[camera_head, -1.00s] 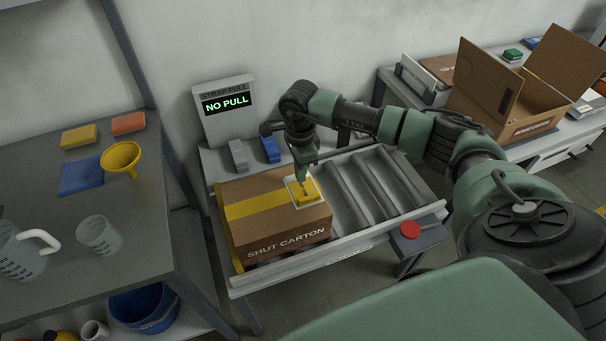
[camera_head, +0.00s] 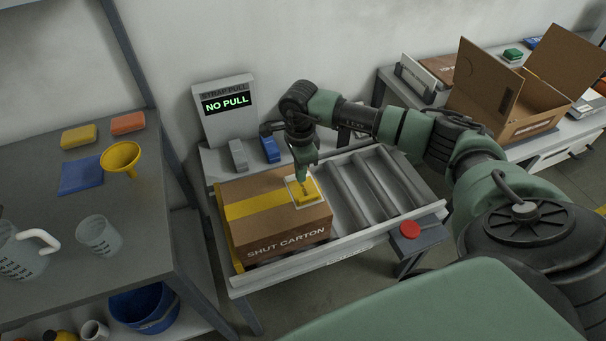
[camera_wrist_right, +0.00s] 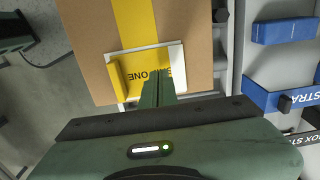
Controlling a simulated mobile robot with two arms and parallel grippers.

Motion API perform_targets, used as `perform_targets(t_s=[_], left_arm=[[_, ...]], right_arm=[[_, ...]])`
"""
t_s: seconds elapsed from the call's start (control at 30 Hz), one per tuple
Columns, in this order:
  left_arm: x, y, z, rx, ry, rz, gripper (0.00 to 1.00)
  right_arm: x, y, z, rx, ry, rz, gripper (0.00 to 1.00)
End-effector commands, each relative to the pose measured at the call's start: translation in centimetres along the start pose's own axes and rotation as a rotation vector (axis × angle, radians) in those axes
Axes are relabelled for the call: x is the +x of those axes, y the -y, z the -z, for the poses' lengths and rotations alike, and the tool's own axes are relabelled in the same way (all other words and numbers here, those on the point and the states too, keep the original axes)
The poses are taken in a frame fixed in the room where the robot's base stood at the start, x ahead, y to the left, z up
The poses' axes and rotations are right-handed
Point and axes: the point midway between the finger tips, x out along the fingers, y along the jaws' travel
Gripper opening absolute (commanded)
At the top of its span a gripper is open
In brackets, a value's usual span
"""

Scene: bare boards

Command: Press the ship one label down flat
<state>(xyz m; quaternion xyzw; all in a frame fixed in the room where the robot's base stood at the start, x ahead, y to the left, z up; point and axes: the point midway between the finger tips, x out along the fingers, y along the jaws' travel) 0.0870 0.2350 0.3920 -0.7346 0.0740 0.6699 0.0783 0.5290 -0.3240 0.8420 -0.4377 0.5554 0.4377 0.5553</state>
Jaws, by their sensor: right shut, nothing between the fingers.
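The ship one label (camera_head: 313,194) is yellow with a white border and lies on top of the closed carton (camera_head: 262,231), near its right end. In the right wrist view the label (camera_wrist_right: 140,66) shows lettering ending in "ONE", and a yellow strip (camera_wrist_right: 117,80) on its left side looks raised. My right gripper (camera_head: 304,178) is shut and empty, pointing down over the label. In the wrist view its fingertips (camera_wrist_right: 158,84) cover part of the label; I cannot tell whether they touch it. My left gripper is not in view.
The carton sits on a roller conveyor (camera_head: 385,188) with free rollers to its right. A "NO PULL" display (camera_head: 226,103) stands behind. A red button (camera_head: 410,230) is at the front right. A shelf bench (camera_head: 130,235) with a funnel and jugs is left; an open box (camera_head: 520,100) is right.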

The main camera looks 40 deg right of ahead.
Motion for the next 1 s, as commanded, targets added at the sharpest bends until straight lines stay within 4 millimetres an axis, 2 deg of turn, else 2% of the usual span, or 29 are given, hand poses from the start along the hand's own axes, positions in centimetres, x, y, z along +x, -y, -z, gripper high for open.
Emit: perform_targets(t_s=[1.0], left_arm=[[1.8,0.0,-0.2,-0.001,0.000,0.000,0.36]], right_arm=[[2.1,0.0,0.0,0.000,0.000,0.000,0.00]])
